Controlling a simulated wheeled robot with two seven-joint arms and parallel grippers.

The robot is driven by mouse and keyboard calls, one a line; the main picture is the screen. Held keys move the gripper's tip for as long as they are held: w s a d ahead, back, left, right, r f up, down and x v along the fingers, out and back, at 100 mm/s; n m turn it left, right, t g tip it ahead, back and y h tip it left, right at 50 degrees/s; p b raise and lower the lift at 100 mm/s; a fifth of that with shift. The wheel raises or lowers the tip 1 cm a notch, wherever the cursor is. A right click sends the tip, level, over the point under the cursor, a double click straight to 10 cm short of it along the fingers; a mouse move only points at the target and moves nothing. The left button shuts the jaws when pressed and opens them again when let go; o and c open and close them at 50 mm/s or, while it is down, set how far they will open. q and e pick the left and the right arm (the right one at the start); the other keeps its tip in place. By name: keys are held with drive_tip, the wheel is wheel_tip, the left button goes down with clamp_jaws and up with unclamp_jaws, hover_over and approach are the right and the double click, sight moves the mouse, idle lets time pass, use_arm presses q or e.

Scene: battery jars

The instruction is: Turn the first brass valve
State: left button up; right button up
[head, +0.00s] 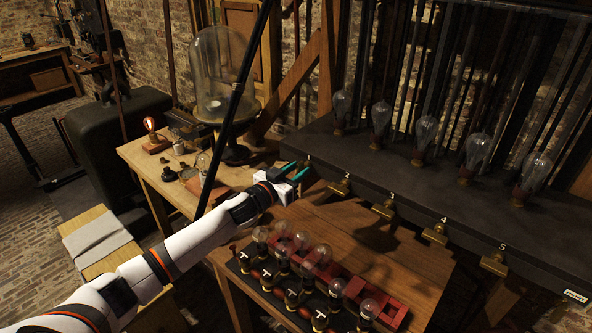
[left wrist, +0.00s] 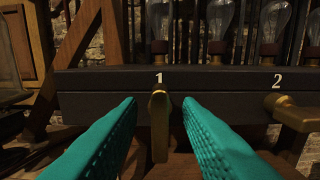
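The first brass valve (left wrist: 160,128), under the white number 1, has its handle hanging straight down in the left wrist view. My left gripper (left wrist: 159,104) is open, with one teal finger on each side of this handle and visible gaps to both. How deep the handle sits between the fingers I cannot tell. In the head view my left gripper (head: 294,170) is at the far left end of the dark ledge and hides most of the first valve. The second brass valve (left wrist: 297,113) is to the right. My right gripper is not in view.
The dark ledge (head: 330,150) carries several glass bulbs on top and more numbered brass valves along its front edge. Below, the wooden table (head: 400,265) holds a rack of bulbs in red and black holders. A glass dome (head: 215,75) stands behind my left arm.

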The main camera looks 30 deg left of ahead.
use_arm(q)
drive_tip(key=shift+c, duration=0.3)
clamp_jaws()
drive_tip(key=m, duration=0.8)
drive_tip(key=shift+d+f+m, duration=0.1)
drive_tip(key=shift+d+m, duration=0.05)
drive_tip(key=shift+m, duration=0.15)
drive_tip(key=m, duration=0.4)
drive_tip(key=m+b, duration=0.1)
drive_tip(key=m, duration=0.4)
drive_tip(key=shift+d+f, duration=0.1)
drive_tip(key=shift+f, duration=0.1)
drive_tip(key=shift+s+m, duration=0.1)
drive_tip(key=shift+m, duration=0.2)
